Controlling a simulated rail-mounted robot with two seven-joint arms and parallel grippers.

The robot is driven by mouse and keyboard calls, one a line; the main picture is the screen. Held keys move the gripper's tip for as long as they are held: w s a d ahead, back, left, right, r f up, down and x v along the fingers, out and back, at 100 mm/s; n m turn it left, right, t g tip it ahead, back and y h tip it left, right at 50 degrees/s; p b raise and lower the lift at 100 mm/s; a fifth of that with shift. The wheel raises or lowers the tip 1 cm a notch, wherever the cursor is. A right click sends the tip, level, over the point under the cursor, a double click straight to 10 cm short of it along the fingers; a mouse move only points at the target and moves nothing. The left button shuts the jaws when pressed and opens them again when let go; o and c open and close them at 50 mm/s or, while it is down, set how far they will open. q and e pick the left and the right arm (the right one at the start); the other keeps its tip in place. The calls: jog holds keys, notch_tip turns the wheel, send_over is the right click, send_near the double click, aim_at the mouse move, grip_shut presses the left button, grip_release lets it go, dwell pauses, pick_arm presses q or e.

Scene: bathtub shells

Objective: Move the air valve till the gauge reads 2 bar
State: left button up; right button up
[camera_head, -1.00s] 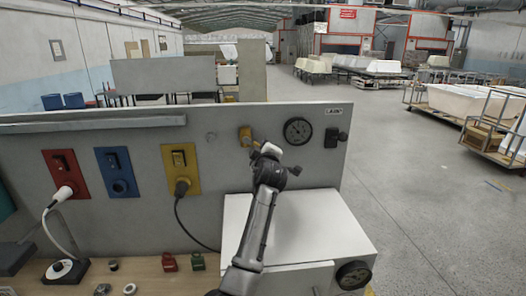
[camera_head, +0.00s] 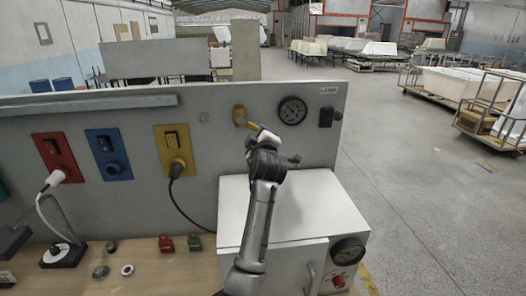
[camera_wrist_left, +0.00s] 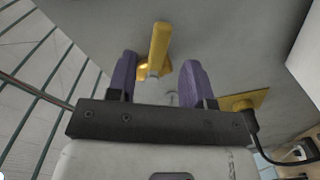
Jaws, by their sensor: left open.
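The air valve (camera_head: 240,113) is a yellow fitting on the grey panel, with a yellow lever that also shows in the left wrist view (camera_wrist_left: 159,38). The round black gauge (camera_head: 292,110) is to its right; its needle is too small to read. My left gripper (camera_wrist_left: 159,62) is open, with two purple fingers on either side of the lever's lower end. I see no finger clearly touching the lever. My right gripper is not in view.
Red (camera_head: 58,158), blue (camera_head: 108,155) and yellow (camera_head: 174,150) socket plates line the panel at left. A white cabinet (camera_head: 285,205) stands below the valve, with a second gauge (camera_head: 348,249) on its front. A black switch (camera_head: 326,117) is right of the valve gauge.

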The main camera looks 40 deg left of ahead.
pick_arm(q)
jog(key=v, duration=0.8)
jog(key=shift+b, duration=0.45)
